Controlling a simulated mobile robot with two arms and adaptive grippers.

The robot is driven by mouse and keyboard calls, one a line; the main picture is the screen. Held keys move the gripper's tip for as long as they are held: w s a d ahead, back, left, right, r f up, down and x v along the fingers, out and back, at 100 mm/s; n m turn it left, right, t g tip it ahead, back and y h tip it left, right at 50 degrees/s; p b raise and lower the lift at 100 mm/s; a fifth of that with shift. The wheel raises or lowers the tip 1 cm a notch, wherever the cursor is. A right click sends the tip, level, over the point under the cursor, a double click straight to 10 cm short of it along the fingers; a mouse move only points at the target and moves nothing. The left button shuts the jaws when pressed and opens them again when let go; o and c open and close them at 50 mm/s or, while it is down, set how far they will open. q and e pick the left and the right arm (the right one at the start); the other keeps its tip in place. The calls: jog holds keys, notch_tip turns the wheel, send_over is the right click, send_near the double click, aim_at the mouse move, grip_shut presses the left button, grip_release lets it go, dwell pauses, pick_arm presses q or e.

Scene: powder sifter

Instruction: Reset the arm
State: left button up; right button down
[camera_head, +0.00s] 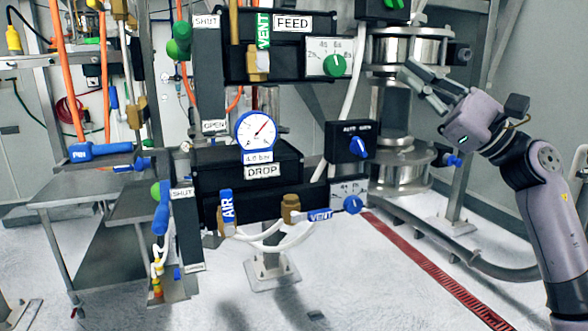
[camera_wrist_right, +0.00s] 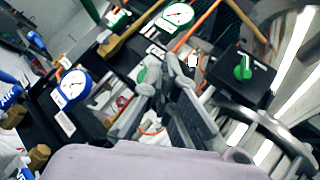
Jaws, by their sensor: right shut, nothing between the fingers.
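My right gripper (camera_head: 408,72) is raised at the upper right in the head view, in front of the steel sifter column (camera_head: 390,110). Its arm comes up from the lower right. The gripper is shut and empty, and its fingers (camera_wrist_right: 163,72) also show in the middle of the right wrist view. I cannot tell whether it touches the column. My left gripper is not in view.
The FEED panel (camera_head: 292,23) and DROP panel (camera_head: 262,171) stand left of the gripper. A selector box with a blue knob (camera_head: 357,147) sits just below and left. A pressure gauge (camera_head: 256,131) is mid-panel. A red floor strip (camera_head: 430,268) crosses open floor.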

jog(key=w+d+f+m+t+h, duration=0.2)
jog(key=f+m+t+h, duration=0.7)
jog(key=m, duration=0.6)
jog(key=w+d+f+m+t+h, duration=0.15)
jog(key=f+m+t+h, duration=0.45)
jog(key=f+m, duration=0.65)
jog(key=s+d+f+m+g+h, duration=0.1)
jog(key=s+f+m+g+h, duration=0.3)
jog(key=f+m, duration=0.6)
jog(key=s+d+f+m+g+h, duration=0.2)
jog(key=f+m+g+h, duration=0.25)
jog(key=f+m, duration=0.5)
jog(key=s+a+f+m+g, duration=0.1)
jog(key=s+f+m+g, duration=0.2)
jog(key=s+f+g, duration=0.75)
jog(key=s+a+f+m+g+y, duration=0.1)
jog(key=s+a+f+m, duration=0.1)
jog(key=s+f, duration=0.65)
jog(key=s+a+f+m+g+y, duration=0.15)
jog(key=s+f, duration=0.35)
jog(key=s, duration=0.6)
notch_tip(320, 180, down, 26)
jog(key=s+g+h, duration=0.1)
jog(key=s+g, duration=0.1)
jog(key=s+d+f, duration=0.2)
jog(key=s+f, duration=1.4)
jog(key=shift+s+d+m+g, duration=0.25)
jog(key=shift+s+m+g, duration=0.1)
jog(key=shift+g, duration=0.1)
